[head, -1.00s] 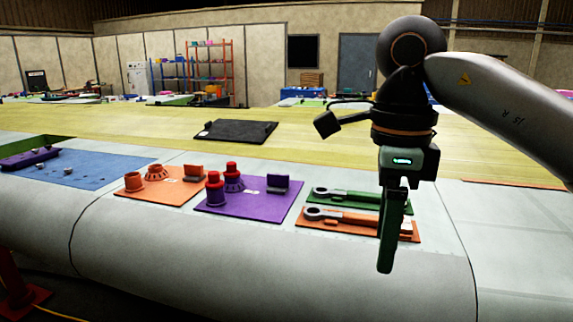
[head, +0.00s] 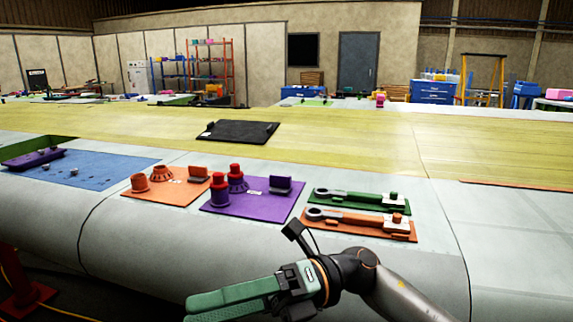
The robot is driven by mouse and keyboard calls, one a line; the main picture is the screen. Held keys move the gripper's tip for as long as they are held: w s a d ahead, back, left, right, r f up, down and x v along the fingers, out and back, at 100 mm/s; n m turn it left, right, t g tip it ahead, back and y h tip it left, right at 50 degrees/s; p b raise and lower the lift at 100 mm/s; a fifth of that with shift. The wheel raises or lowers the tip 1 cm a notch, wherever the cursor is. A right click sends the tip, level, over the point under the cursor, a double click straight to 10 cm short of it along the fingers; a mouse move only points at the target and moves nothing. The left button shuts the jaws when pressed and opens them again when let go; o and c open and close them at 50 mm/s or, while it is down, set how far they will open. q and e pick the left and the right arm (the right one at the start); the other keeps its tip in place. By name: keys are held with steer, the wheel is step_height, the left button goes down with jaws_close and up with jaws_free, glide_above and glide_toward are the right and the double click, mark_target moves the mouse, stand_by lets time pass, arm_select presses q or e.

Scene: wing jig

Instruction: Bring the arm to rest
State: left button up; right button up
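My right gripper (head: 236,300) is low at the front of the head view, in front of the wing's rounded edge, pointing left. Its green fingers lie close together, and I cannot tell if a gap remains between them. No object shows in it. My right arm (head: 395,298) comes in from the bottom right. My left gripper is out of view.
On the wing (head: 330,255) lie an orange mat (head: 150,193) and a purple mat (head: 260,210) with fittings, and a green tool (head: 350,196) and an orange tool (head: 350,217) on mats. A black plate (head: 238,131) lies farther back. The wing's right side is clear.

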steer(key=w+d+f+m+t+p, duration=0.1)
steer(key=w+d+f+m+t, duration=0.4)
steer(key=m+t, duration=0.8)
steer(key=w+d+f+m+t, duration=0.3)
steer(key=w+f+m+t, duration=0.3)
steer(key=m+t, duration=0.7)
steer(key=d+f+m+h, duration=0.55)
steer(key=f+m, duration=0.25)
steer(key=m, duration=0.2)
steer(key=s+d+f+m+g+h+p, duration=0.1)
steer(key=s+d+f+m+g+h, duration=0.3)
steer(key=s+f, duration=0.5)
steer(key=s+d+f+m+g+h, duration=0.3)
steer(key=s+d+f+m+h, duration=0.2)
steer(key=f, duration=1.1)
steer(key=s+d, duration=0.2)
steer(key=s, duration=0.2)
steer(key=shift+d+g+p, duration=0.35)
steer(key=shift+g, duration=0.05)
steer(key=shift+s, duration=0.1)
